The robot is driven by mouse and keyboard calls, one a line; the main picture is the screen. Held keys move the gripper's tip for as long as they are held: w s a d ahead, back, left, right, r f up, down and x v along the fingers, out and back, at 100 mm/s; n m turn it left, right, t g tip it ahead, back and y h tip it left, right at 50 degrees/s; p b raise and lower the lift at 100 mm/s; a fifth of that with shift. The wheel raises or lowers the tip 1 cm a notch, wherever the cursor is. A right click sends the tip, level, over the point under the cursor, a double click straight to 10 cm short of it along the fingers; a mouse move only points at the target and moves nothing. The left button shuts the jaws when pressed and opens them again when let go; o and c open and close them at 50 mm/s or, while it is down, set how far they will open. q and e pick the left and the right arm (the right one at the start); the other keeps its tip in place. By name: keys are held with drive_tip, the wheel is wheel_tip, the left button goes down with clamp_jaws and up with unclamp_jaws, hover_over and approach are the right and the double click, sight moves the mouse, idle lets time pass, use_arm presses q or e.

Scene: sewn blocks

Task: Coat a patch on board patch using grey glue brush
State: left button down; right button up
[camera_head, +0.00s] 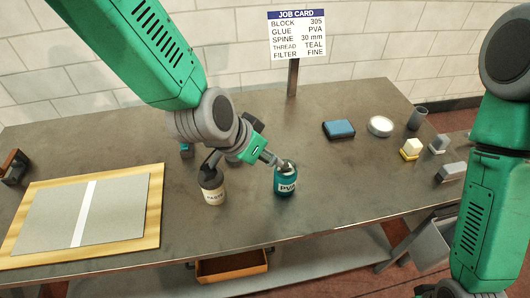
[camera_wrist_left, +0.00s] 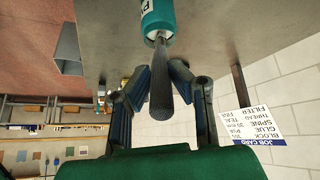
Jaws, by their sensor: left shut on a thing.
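My left gripper (camera_head: 277,161) is shut on the dark grey handle of the brush (camera_wrist_left: 160,85). The brush points at the mouth of the teal PVA jar (camera_head: 286,182), which also shows in the left wrist view (camera_wrist_left: 157,18). The bristles are hidden, and I cannot tell how deep they sit in the jar. The board (camera_head: 152,205), pale wood with two grey panels and a white strip (camera_head: 84,215) between them, lies flat at the left of the table. My right arm shows at the right edge, but its gripper is out of view.
A cream PASTE jar (camera_head: 213,195) with a dark top stands left of the PVA jar. A blue sponge-like block (camera_head: 339,129), white round dish (camera_head: 380,126), grey cup (camera_head: 417,118) and small blocks (camera_head: 411,147) stand at the right. The job card (camera_head: 296,33) rises behind the table.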

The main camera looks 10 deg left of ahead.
use_arm(q)
drive_tip(key=shift+r+p, duration=1.9)
drive_tip(key=shift+r, duration=0.45)
drive_tip(key=shift+r+p, duration=0.4)
drive_tip(key=shift+r, duration=0.65)
